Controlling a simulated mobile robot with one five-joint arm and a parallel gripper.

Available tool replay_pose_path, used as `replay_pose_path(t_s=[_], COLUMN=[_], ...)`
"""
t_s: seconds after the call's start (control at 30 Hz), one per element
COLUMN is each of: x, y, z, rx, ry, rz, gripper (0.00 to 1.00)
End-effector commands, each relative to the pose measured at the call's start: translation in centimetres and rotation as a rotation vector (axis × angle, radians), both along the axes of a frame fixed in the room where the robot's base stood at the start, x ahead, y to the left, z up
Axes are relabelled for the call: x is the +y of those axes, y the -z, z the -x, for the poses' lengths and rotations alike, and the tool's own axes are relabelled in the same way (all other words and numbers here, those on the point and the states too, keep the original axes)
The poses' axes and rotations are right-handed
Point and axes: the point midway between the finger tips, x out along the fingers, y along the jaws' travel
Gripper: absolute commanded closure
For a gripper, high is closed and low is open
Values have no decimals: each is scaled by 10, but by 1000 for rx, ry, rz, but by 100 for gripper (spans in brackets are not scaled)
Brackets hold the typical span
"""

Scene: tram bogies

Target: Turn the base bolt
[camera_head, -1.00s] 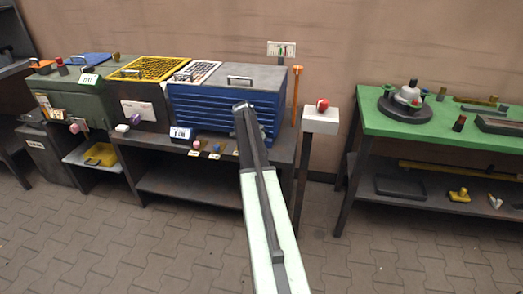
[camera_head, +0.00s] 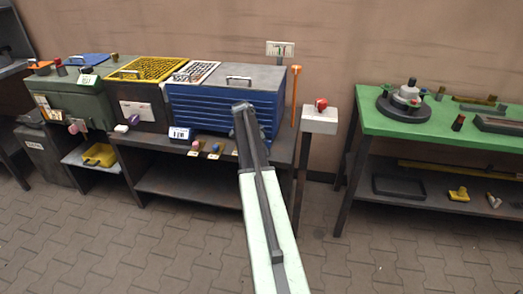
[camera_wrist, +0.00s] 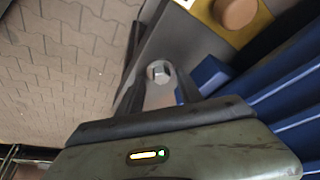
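In the wrist view a grey hexagonal bolt head (camera_wrist: 158,71) sits on a light grey metal piece, just past the middle of my gripper (camera_wrist: 160,91). The two dark fingers stand apart, one to each side of the light piece below the bolt head. I see no finger pressing on the bolt. Whether the fingertips reach down beside the head is hard to tell. In the head view my arm crosses the front of the blue ribbed unit (camera_head: 205,107) and hides my gripper and the bolt.
Close right of the bolt are a small blue block (camera_wrist: 210,74) and an orange-brown round knob (camera_wrist: 236,12) on a yellow plate. Blue ribs rise beyond. In the head view a post with a white box (camera_head: 319,121) stands right of my arm, before a green table (camera_head: 450,134).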

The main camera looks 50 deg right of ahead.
Motion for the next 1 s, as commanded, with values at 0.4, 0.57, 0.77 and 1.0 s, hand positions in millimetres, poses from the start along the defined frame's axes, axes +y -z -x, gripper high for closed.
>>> replay_pose_path(t_s=[0.4,0.57,0.77,1.0], x=[16,26,29,29], y=[-48,-72,-73,-72], z=[-4,-5,-6,-6], rx=[0,1,1,1], ry=[-2,-1,1,0], rz=[0,0,0,0], gripper=[57,57,57,57])
